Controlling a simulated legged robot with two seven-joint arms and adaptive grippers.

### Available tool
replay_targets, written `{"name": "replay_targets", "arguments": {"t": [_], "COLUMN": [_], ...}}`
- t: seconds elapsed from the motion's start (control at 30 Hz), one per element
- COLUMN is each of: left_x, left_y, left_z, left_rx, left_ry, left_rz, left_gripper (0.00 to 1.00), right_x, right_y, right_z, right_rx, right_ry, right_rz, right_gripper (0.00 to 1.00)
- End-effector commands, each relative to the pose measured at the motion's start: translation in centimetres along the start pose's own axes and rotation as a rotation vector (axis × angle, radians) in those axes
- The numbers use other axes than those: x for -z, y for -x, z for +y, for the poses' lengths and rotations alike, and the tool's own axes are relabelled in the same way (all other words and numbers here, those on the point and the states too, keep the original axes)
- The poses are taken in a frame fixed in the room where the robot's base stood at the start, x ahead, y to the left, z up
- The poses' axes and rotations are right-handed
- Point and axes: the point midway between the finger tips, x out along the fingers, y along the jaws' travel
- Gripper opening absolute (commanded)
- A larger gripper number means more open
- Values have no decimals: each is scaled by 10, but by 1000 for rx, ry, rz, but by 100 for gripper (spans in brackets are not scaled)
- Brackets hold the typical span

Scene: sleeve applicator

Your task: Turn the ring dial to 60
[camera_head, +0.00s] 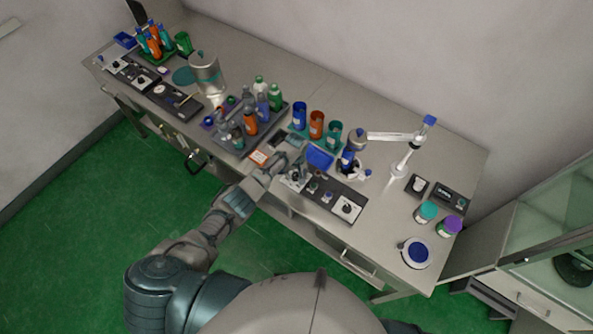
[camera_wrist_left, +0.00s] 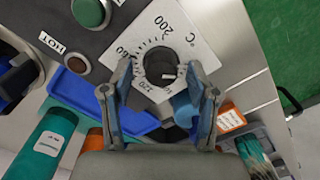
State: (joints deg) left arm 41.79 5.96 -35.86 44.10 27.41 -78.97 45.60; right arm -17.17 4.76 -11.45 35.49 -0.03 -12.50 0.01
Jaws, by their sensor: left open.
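In the left wrist view a round dark dial (camera_wrist_left: 159,64) sits on a white plate (camera_wrist_left: 205,48) with a printed scale. I read "200" and "°C" there; other figures are partly hidden or too small. My left gripper (camera_wrist_left: 162,98) is open, with one finger on each side of the dial's lower part in the picture; I cannot tell whether they touch it. In the head view the left gripper (camera_head: 280,166) is at the left end of the dark control panel (camera_head: 316,189) and partly covers the dial there. The dial's setting is unclear. My right gripper does not show.
A second white-plated dial (camera_head: 346,208) is at the panel's right end. A blue tray (camera_head: 320,158) lies behind the panel. Bottles (camera_head: 263,106) and coloured cups (camera_head: 316,124) stand farther back. A white jointed-arm stand (camera_head: 401,162) is right of them.

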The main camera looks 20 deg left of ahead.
Motion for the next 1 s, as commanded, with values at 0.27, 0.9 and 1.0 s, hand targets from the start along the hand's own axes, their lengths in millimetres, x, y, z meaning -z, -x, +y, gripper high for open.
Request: {"name": "replay_targets", "arguments": {"t": [0.27,0.9,1.0], "left_x": [2,3,3], "left_y": [38,118,118], "left_z": [1,1,1], "left_rx": [-3,-1,-1], "left_ry": [-1,1,1], "left_rz": [3,0,0], "left_gripper": [60,60,60], "right_x": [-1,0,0], "right_y": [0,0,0], "right_z": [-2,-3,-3], "right_rx": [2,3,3], "right_ry": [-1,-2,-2], "right_rz": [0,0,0], "right_gripper": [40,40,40]}}
